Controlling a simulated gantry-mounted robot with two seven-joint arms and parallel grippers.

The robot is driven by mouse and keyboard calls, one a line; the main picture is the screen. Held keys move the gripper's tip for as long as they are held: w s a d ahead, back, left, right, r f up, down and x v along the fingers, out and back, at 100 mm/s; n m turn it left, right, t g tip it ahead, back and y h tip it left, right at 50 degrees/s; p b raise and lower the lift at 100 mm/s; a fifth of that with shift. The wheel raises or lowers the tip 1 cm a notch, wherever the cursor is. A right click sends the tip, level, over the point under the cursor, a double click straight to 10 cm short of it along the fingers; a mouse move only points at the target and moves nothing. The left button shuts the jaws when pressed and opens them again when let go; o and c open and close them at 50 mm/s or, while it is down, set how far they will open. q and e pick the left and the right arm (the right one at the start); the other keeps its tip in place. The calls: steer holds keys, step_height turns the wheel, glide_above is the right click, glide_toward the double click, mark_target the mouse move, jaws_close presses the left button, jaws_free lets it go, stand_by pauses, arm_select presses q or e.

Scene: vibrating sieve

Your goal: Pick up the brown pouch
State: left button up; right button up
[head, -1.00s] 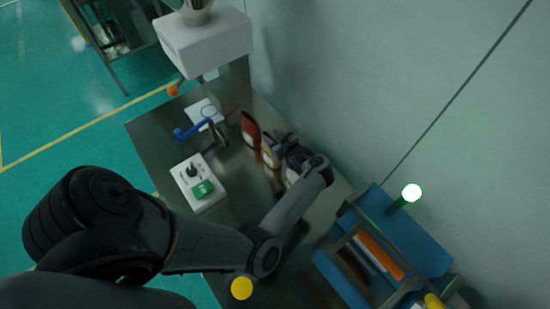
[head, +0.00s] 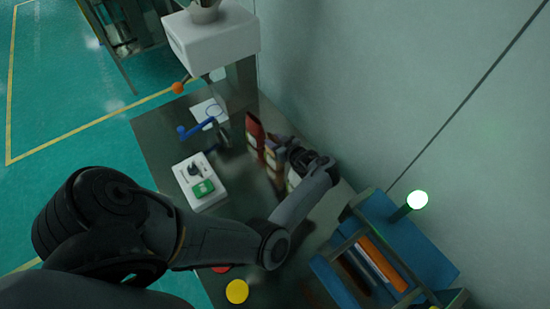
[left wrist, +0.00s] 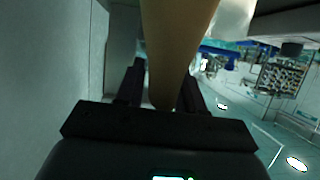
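The brown pouch (head: 272,156) stands on the dark table in a row of pouches, behind the red one. In the left wrist view the tan-brown pouch (left wrist: 176,45) fills the upper middle, its narrow lower end between the fingers. My left gripper (head: 299,160) is at this row, on the wall side. Its fingers (left wrist: 163,88) are apart, one on each side of the pouch. I cannot tell whether they press on it. My right gripper is in neither view.
A red pouch (head: 254,130) and a pale pouch (head: 293,178) stand beside the brown one. A white control box (head: 190,172) with a green button sits to the left. A blue rack (head: 405,240) is at right, by the wall. A yellow disc (head: 237,291) is near the front.

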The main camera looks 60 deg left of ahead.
arm_select(q)
jaws_close()
stand_by(1.4)
